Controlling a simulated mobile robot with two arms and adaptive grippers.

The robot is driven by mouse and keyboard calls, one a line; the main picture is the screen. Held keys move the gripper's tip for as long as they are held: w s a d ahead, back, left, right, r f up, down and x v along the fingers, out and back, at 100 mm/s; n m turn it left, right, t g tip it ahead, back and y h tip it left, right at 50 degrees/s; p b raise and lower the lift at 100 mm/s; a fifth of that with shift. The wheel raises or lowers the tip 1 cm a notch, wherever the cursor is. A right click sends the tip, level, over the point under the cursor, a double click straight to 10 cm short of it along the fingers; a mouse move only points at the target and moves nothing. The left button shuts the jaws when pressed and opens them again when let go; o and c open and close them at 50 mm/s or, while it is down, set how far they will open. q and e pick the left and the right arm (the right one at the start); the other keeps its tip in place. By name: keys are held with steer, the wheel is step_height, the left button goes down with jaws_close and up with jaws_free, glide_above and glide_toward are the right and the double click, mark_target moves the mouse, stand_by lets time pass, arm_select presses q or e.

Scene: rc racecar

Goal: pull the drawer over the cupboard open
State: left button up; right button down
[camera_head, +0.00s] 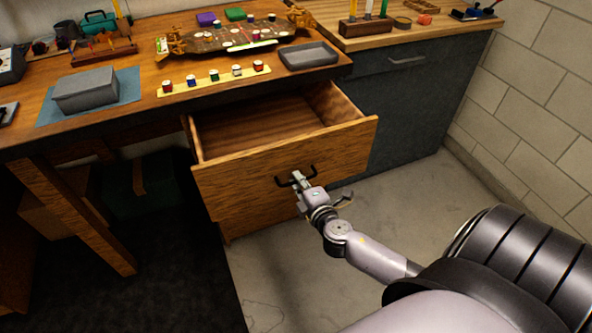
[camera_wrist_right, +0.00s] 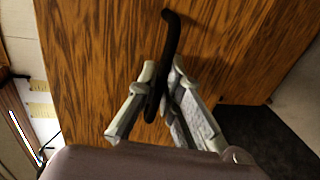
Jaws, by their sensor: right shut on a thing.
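A wooden drawer (camera_head: 238,172) under the workbench stands pulled out, and its empty inside shows. Its front carries a dark curved handle (camera_head: 313,170), which also shows in the right wrist view (camera_wrist_right: 171,38). My right gripper (camera_head: 298,178) is at this handle. In the right wrist view its two fingers (camera_wrist_right: 162,74) are closed on either side of the bar. To the right, a dark grey cupboard (camera_head: 400,118) has a drawer front with a light handle (camera_head: 407,60) on top; that drawer looks shut. My left gripper is not in view.
The workbench top (camera_head: 130,105) holds a grey box (camera_head: 87,90), a grey tray (camera_head: 308,55), a strip of small pots (camera_head: 214,78) and a model chassis (camera_head: 225,38). A block wall (camera_head: 540,110) stands at the right. The floor before the cupboard is clear.

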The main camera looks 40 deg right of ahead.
steer(key=shift+s+a, duration=0.1)
steer(key=shift+s, duration=0.5)
steer(key=c, duration=1.7)
jaws_free()
steer(key=v, duration=1.2)
steer(key=shift+r, duration=0.1)
